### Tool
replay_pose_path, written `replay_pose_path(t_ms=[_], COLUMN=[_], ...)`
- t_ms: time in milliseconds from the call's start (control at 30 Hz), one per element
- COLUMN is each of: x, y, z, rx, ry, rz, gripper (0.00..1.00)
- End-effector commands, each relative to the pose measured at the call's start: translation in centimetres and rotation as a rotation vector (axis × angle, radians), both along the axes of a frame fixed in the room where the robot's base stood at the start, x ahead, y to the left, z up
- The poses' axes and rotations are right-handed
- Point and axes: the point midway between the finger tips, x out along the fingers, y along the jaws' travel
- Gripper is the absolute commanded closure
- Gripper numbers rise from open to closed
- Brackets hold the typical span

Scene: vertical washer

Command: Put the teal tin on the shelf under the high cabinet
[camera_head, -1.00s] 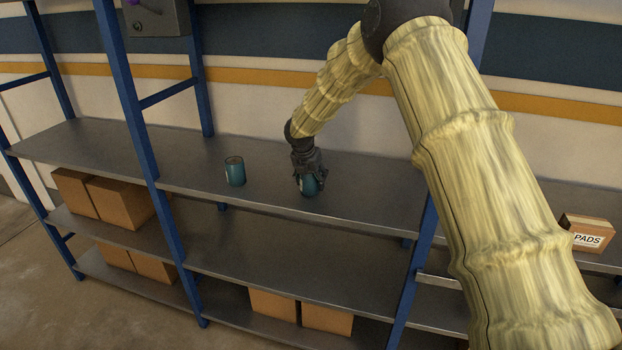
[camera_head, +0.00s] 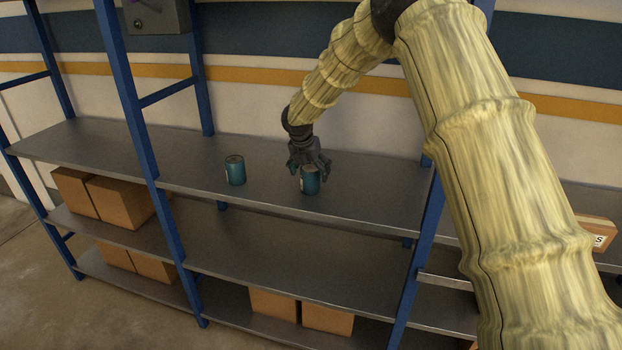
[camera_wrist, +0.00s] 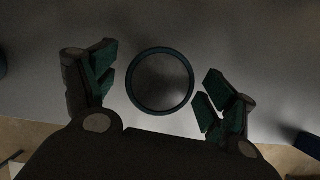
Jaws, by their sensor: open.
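Two teal tins stand upright on the grey metal shelf (camera_head: 270,196) in the head view. One teal tin (camera_head: 310,181) is directly below my gripper (camera_head: 309,168); the other teal tin (camera_head: 235,171) stands to its left. In the wrist view the round top of the near tin (camera_wrist: 160,81) lies between my spread fingers, with a gap on both sides. My gripper (camera_wrist: 155,90) is open and holds nothing. A dark edge of a rounded thing, perhaps the other tin, shows at the far left of the wrist view. The high cabinet (camera_head: 157,16) is the grey box at the top left.
Blue uprights (camera_head: 137,110) divide the rack. The shelf under the cabinet, left of and around the tins, has bare room. Cardboard boxes (camera_head: 118,204) sit on lower shelves, and a labelled box (camera_head: 596,229) is partly behind my arm at the right.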

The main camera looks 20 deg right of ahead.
Motion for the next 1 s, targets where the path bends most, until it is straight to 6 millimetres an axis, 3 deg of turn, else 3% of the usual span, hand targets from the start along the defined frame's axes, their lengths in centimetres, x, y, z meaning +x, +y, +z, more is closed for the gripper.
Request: replay_pose_path(t_ms=[300,500,1000], x=[-1.5,-2.2,-2.4], y=[1.3,1.8,2.0], z=[4.7,6.7,7.4], rx=[0.000,0.001,0.001], ry=[-0.001,0.001,0.001], rz=[0.001,0.000,0.000], gripper=[0.16,0.16,0.16])
